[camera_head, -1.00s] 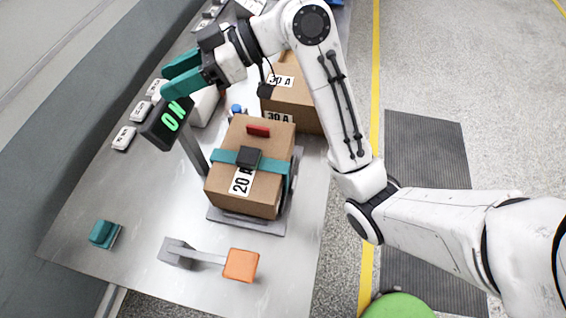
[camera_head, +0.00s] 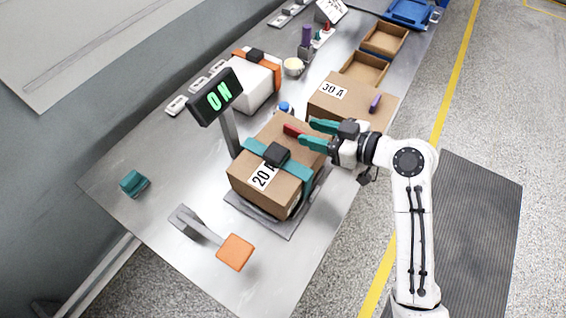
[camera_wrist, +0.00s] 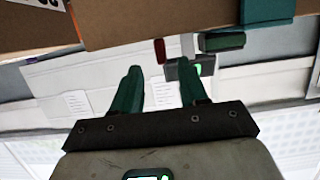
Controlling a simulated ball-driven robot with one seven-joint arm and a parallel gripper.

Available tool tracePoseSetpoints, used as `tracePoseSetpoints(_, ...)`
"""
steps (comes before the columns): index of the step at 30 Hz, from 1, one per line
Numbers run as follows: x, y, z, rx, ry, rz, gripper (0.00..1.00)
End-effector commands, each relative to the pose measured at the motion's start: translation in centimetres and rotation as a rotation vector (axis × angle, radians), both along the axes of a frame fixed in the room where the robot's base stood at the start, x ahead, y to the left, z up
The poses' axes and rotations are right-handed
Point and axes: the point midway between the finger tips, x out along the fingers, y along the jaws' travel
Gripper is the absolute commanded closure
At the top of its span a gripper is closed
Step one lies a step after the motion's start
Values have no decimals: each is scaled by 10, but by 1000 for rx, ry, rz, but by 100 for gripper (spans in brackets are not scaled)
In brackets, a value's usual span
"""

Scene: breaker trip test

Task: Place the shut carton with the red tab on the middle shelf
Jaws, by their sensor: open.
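The brown carton (camera_head: 252,182) marked 20 A is shut, with a teal strap and a black block (camera_head: 277,154) around its middle. Its red tab (camera_head: 291,130) stands up from the top near the far end. The carton sits on a grey platform (camera_head: 262,218). My gripper (camera_head: 315,134) is open and empty at the tab's right, its teal fingers pointing left over the carton's far end. In the wrist view the red tab (camera_wrist: 159,50) shows ahead between the fingers, apart from them, and the carton (camera_wrist: 150,20) fills the top. No shelf shows.
A display (camera_head: 215,97) reading ON stands on a post left of the carton. A 30 A carton (camera_head: 352,100) is close behind, with a white box (camera_head: 250,85) at its left. An orange pad (camera_head: 236,252) on a grey lever lies in front. The table's front left is mostly clear.

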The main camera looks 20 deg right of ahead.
Motion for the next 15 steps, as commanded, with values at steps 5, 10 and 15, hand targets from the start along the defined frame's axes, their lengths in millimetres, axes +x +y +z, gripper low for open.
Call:
tracePoseSetpoints(5,9,8,-2,0,0,2,57)
tracePoseSetpoints(10,26,23,-10,1,2,3,57)
tracePoseSetpoints(15,40,32,-17,0,-1,0,57)
